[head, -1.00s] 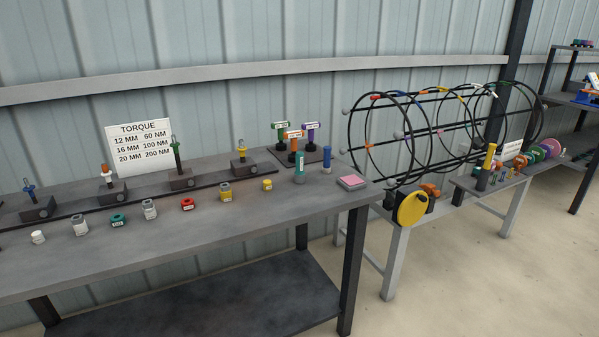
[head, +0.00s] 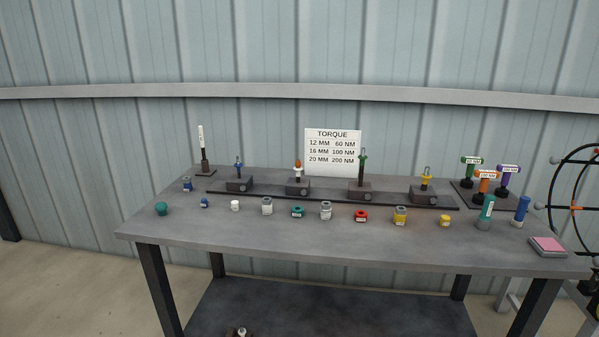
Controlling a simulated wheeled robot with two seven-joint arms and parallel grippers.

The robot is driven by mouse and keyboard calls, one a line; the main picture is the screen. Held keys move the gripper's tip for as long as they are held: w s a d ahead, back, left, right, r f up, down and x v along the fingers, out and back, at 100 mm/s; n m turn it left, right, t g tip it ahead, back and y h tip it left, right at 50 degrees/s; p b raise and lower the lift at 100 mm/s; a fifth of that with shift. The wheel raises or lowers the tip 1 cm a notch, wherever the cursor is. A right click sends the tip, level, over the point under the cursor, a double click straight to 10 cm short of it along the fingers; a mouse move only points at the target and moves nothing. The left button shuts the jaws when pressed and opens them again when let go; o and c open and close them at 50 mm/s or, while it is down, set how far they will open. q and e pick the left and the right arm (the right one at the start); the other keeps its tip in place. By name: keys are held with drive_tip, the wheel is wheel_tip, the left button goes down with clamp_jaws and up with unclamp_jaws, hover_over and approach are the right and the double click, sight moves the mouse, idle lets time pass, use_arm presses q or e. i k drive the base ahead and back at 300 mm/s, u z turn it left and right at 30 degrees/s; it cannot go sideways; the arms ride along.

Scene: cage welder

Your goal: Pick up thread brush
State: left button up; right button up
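I cannot tell for certain which item is the thread brush. A slim upright tool with a white top and dark lower shaft (head: 202,148) stands in a small block at the back left of the grey table (head: 330,250). A teal cylinder (head: 486,208) and a blue cylinder (head: 521,210) stand upright at the right end. Neither of my grippers is in view.
Several posts on dark blocks stand on a long strip (head: 330,196) before a torque sign (head: 333,150). Small coloured caps and nuts line the front. Green, orange and purple T-handled tools (head: 485,182) and a pink pad (head: 547,245) are at right.

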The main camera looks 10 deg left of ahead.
sight(484, 220)
drive_tip(key=z, duration=1.95)
drive_tip(key=i, duration=2)
drive_tip(key=u, duration=1.5)
